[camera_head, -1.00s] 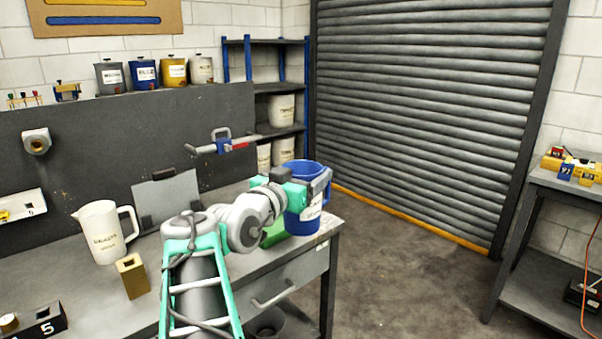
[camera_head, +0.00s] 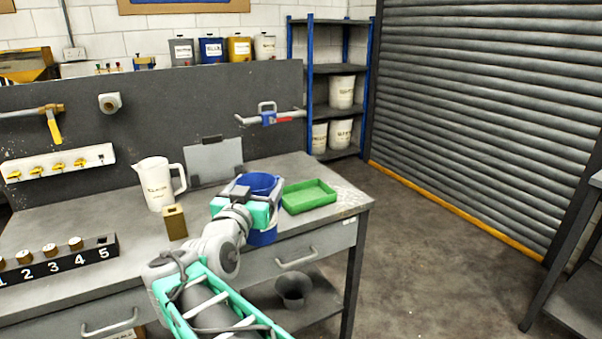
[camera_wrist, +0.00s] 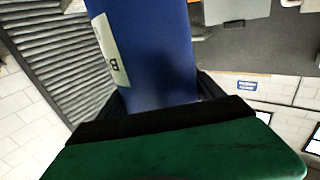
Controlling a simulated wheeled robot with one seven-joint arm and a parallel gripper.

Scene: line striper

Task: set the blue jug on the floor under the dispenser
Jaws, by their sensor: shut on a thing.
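The blue jug (camera_head: 262,238) is in my gripper (camera_head: 256,207), in front of the bench's front edge and above the floor. My gripper is shut on it and covers its middle; its rim shows above. In the wrist view the jug (camera_wrist: 150,50) looms large between the dark fingers (camera_wrist: 160,108), with part of a pale label. A grey tap with a blue and red handle (camera_head: 268,117) is mounted on the dark back panel. I cannot tell whether it is the dispenser; nothing in view is marked as such.
The bench (camera_head: 325,222) holds a green tray (camera_head: 309,196), a white jug (camera_head: 157,184) and a brass block (camera_head: 175,222). A dark funnel-like vessel (camera_head: 293,290) stands on the lower shelf. Open floor (camera_head: 430,270) lies to the right, before the roller shutter (camera_head: 490,110).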

